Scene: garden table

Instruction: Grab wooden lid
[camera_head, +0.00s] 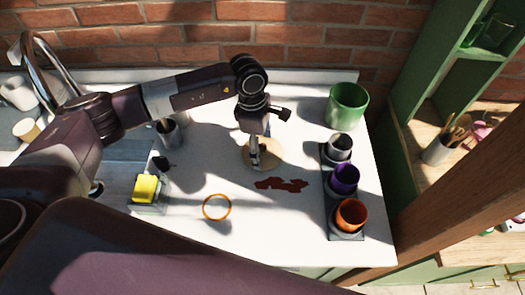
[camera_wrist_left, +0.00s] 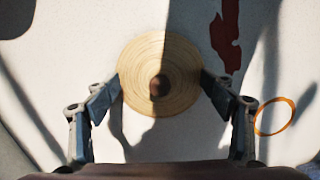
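The wooden lid (camera_head: 272,153) is a round, pale disc on the white countertop, partly hidden under my left gripper (camera_head: 258,158). In the left wrist view the lid (camera_wrist_left: 150,50) shows ring grain and a dark round knob (camera_wrist_left: 159,86) near its middle. My left gripper (camera_wrist_left: 161,84) points down over the lid, with its two fingers spread apart at the lid's left and right edges. Nothing is held between them. I cannot tell whether the fingertips touch the lid. My right gripper is not in view.
A green pot (camera_head: 347,105) and a dark tray (camera_head: 346,236) with 3 cups stand right. A yellow sponge (camera_head: 146,187) is left. A brick wall (camera_head: 290,40) stands behind.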

